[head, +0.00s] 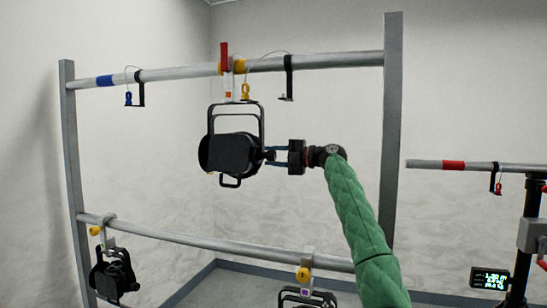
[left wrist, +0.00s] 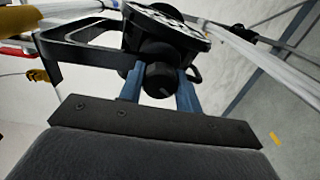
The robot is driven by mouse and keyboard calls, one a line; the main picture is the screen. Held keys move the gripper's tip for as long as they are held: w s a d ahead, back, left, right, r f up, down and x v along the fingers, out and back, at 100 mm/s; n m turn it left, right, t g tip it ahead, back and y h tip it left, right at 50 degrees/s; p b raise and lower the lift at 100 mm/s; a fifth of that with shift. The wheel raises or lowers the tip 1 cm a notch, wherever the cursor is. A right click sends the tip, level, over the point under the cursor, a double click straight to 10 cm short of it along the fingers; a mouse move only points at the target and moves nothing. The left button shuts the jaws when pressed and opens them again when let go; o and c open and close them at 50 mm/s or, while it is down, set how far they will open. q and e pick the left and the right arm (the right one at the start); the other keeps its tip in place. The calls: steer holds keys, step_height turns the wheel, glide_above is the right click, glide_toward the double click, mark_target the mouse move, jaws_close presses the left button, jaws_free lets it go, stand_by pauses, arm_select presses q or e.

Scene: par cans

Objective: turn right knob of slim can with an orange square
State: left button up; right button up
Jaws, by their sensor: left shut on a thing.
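The slim black can (head: 228,153) hangs in its yoke from the upper rail of the rack. A small orange square (head: 228,94) shows on the pale clamp above it. The can's right knob (left wrist: 160,80) is a dark round knob between the two blue fingers in the left wrist view. My left gripper (head: 276,156) is at the can's right side, shut on this knob. In the head view the fingers partly hide the knob. The black yoke (left wrist: 85,45) lies left of the fingers in the left wrist view. My right gripper is not in view.
The upper rail (head: 180,73) carries hooks with blue and yellow tags. Another black can (head: 113,276) hangs from the lower rail (head: 200,238) at left, and one (head: 307,297) below centre. A grey post (head: 391,110) stands right of the gripper. A stand with a lit display (head: 490,279) is far right.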

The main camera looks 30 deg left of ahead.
arm_select(q)
steer(key=o, duration=1)
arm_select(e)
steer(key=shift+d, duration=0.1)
arm_select(q)
steer(key=shift+d, duration=0.15)
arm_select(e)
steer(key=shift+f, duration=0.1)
arm_select(q)
steer(key=shift+w+d+f, duration=0.1)
steer(key=shift+w+d, duration=0.05)
steer(key=shift+d, duration=0.15)
steer(key=b+v, duration=0.2)
steer(key=v, duration=0.5)
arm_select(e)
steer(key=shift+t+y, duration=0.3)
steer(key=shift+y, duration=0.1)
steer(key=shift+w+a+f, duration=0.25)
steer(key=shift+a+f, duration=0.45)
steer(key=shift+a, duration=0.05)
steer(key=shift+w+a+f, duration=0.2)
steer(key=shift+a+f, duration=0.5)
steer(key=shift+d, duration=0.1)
